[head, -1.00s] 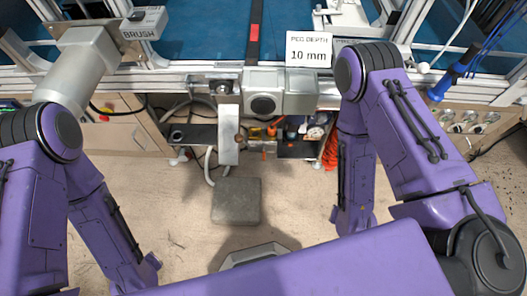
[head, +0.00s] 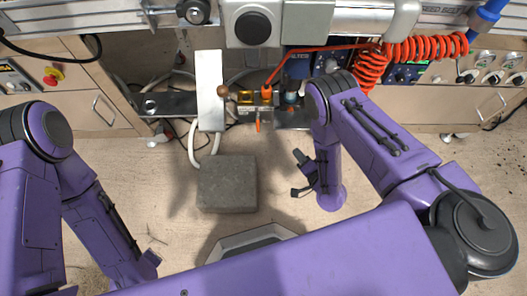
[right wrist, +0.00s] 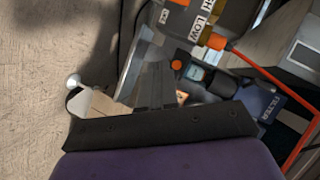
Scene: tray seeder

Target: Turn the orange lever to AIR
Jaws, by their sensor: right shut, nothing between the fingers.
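A small orange lever (head: 257,123) hangs down below the valve block (head: 256,103) under the bench, at the middle of the head view. I cannot read its AIR mark. The right wrist view shows several orange parts, including an orange knob (right wrist: 215,41) beside HIGH and LOW labels; I cannot tell which is the lever. My right gripper (head: 302,174) is shut and empty, to the right of and nearer than the lever, apart from it. Its dark fingers (right wrist: 152,85) also show in the right wrist view. My left gripper is out of view; only my left arm shows.
A grey block (head: 228,184) lies on the floor in front of the valve. A pale upright plate (head: 210,90) stands left of the lever. An orange coiled hose (head: 425,47) and a blue filter (head: 298,62) are behind. Drawer cabinets flank the gap.

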